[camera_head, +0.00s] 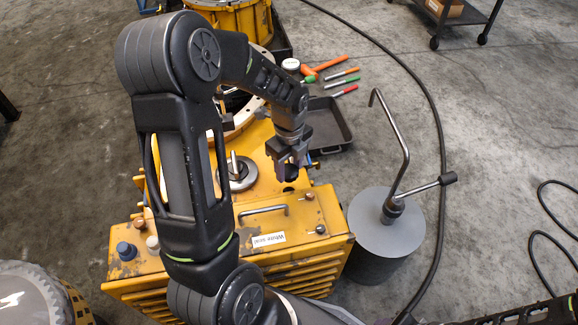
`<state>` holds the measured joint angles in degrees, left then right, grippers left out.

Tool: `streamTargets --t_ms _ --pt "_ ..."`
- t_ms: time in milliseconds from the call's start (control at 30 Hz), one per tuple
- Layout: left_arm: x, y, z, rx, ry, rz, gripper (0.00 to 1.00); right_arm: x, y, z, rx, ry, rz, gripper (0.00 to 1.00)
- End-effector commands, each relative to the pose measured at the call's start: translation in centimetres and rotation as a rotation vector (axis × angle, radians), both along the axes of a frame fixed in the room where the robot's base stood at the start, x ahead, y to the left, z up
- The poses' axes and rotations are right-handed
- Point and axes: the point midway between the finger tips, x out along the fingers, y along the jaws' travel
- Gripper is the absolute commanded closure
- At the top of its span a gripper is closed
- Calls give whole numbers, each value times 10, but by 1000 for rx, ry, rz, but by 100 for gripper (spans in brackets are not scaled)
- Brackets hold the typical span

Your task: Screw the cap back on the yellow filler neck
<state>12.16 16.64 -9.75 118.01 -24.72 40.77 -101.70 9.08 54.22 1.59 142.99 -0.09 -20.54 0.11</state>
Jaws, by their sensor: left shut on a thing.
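My left arm reaches over the yellow transmission housing (262,190) from the lower middle of the view. My left gripper (291,166) points down at the housing's right side and is shut on the cap, of which little shows between the fingers. A dark round spot (291,173) shows at the fingertips; I cannot tell whether it is the cap or an opening. The yellow filler neck is not clearly visible, being hidden by the gripper, so I cannot tell whether cap and neck touch. My right gripper is not in view.
A grey drum (372,235) with a bent rod and crank handle stands right of the housing. A black cable crosses the concrete floor at right.

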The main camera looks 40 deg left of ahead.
Motion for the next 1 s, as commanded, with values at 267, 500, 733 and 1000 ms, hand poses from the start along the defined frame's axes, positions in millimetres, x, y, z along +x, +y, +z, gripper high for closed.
streamTargets --t_ms 267,500,733,1000 --pt "0 0 -17 0 0 -1 100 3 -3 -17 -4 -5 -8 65" --pt "0 0 -43 0 0 -1 100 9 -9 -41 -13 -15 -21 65" --pt "0 0 -57 0 0 -2 100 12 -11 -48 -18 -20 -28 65" --pt "0 0 -60 0 0 -2 100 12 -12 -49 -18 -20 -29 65"
